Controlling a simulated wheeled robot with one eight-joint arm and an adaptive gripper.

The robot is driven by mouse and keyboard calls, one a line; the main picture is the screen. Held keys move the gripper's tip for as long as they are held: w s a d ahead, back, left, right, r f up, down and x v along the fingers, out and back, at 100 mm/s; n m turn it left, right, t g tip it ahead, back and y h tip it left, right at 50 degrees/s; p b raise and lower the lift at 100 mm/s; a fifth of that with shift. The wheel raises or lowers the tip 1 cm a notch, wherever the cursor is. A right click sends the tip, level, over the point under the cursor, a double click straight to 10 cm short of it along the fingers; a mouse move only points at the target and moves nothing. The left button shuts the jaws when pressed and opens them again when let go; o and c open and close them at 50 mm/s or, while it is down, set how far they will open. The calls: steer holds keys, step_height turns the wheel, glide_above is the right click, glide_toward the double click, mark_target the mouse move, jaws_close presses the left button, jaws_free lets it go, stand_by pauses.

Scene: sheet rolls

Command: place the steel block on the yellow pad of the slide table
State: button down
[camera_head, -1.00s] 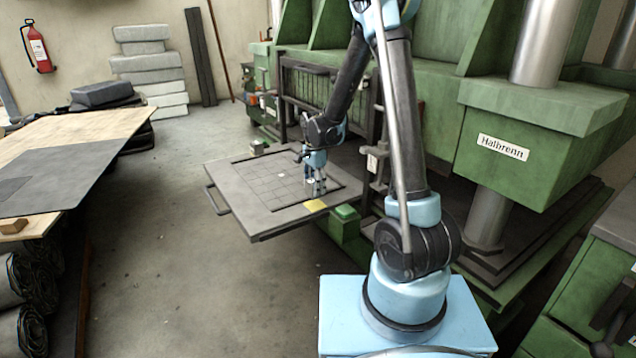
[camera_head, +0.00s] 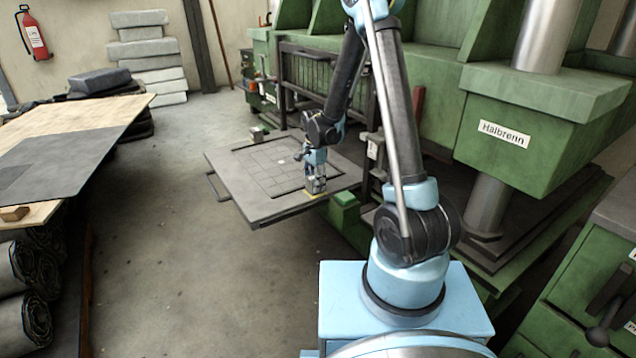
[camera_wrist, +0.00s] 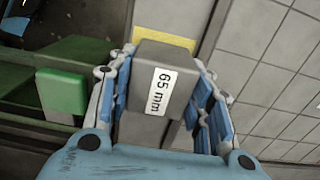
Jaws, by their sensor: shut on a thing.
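The steel block (camera_wrist: 180,65) is a grey block with a white "65 mm" label, held between the blue-padded fingers of my gripper (camera_wrist: 165,95) in the wrist view. In the head view my gripper (camera_head: 315,185) is low over the near edge of the slide table (camera_head: 262,207). The yellow pad (camera_wrist: 165,38) shows just beyond the block in the wrist view, partly hidden by it. In the head view only a thin yellow edge of the pad shows around the gripper's tips. I cannot tell whether the block touches the pad.
A green block (camera_head: 344,198) sits beside the table's right side; it also shows in the wrist view (camera_wrist: 62,90). The green press (camera_head: 545,130) rises on the right. A wooden table (camera_head: 95,125) is at left, with open floor between.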

steer(key=c, duration=0.8)
jaws_free()
steer(key=shift+r, duration=0.1)
step_height(320, 180, up, 11)
steer(key=shift+r, duration=0.15)
steer(key=s+d+r+n+t, duration=0.1)
steer(key=s+d+r+n, duration=0.25)
steer(key=s+d, duration=0.4)
steer(key=s+d+r+n, duration=0.2)
steer(key=s+d+r, duration=0.35)
steer(key=s, duration=0.25)
steer(key=s+d+f+n, duration=0.2)
steer(key=s+d, duration=0.1)
steer(key=s, duration=0.2)
steer(key=s+d+f+n, duration=0.2)
steer(key=s+d, duration=0.1)
steer(key=s, duration=0.3)
steer(key=s+d+f+n+t, duration=0.1)
steer(key=s+d+f+n, duration=0.1)
steer(key=s, duration=0.3)
steer(key=shift+s+d, duration=0.2)
steer(key=shift+d, duration=0.7)
